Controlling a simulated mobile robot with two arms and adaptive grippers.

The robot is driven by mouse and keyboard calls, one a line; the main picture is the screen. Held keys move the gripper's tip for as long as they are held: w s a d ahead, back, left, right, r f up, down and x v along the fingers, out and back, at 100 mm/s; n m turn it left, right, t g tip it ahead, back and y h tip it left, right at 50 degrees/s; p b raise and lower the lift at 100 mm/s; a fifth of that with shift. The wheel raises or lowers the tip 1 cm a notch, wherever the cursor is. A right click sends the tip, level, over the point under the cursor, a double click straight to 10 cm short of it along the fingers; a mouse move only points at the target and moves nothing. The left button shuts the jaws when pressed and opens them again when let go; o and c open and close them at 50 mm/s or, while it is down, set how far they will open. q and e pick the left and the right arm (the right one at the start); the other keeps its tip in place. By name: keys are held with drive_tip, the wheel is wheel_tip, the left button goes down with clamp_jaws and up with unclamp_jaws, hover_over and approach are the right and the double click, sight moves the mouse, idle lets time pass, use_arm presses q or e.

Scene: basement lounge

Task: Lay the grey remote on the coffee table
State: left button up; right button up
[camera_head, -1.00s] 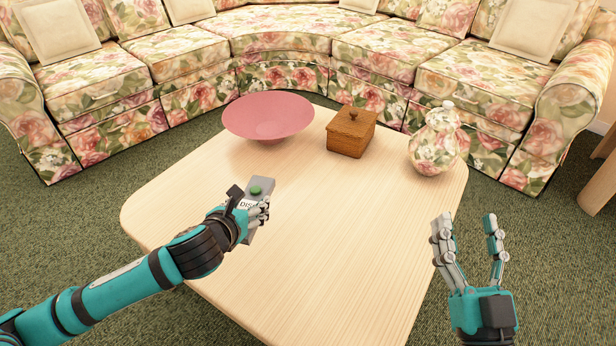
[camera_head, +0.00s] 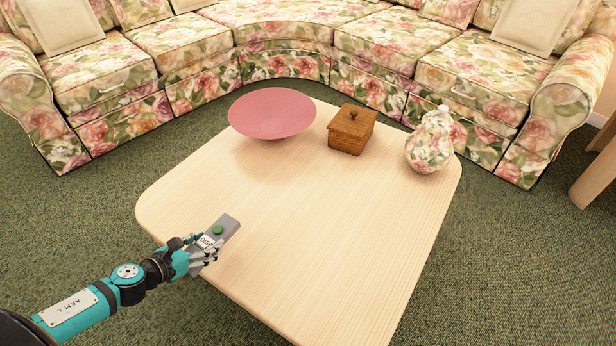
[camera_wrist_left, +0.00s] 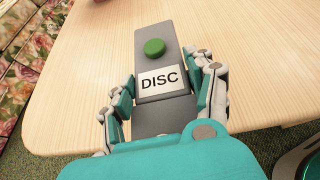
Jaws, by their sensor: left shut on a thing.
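The grey remote (camera_head: 226,225) has a green button and a white label that reads DISC. My left gripper (camera_head: 202,248) is shut on it, with fingers on both long sides. In the left wrist view the remote (camera_wrist_left: 155,75) points away from my left gripper (camera_wrist_left: 165,105), over the table top. The pale wooden coffee table (camera_head: 290,220) fills the middle of the head view. The remote is over the table's near left part; I cannot tell whether it touches the surface. My right gripper is not in view.
A pink bowl (camera_head: 272,113), a brown lidded wooden box (camera_head: 351,130) and a floral lidded jar (camera_head: 429,145) stand along the table's far side. The table's middle and near right are bare. A floral sofa (camera_head: 290,35) curves behind it.

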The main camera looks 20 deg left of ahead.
use_arm(q)
drive_tip(key=shift+s+a+f, duration=0.1)
drive_tip(key=shift+w+d, duration=0.2)
drive_tip(key=shift+w, duration=0.05)
drive_tip(key=p, duration=0.1)
hover_over(261, 234)
drive_tip(key=shift+w+f, duration=0.15)
drive_tip(key=shift+f, duration=0.6)
wheel_tip(261, 234, down, 4)
drive_tip(key=shift+r+b, duration=0.1)
drive_tip(key=shift+b, duration=1)
drive_tip(key=shift+r, duration=0.1)
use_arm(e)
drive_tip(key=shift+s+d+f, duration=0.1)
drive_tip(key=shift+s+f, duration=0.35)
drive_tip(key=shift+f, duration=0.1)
use_arm(q)
drive_tip(key=o, duration=1.4)
drive_tip(key=shift+c, duration=0.2)
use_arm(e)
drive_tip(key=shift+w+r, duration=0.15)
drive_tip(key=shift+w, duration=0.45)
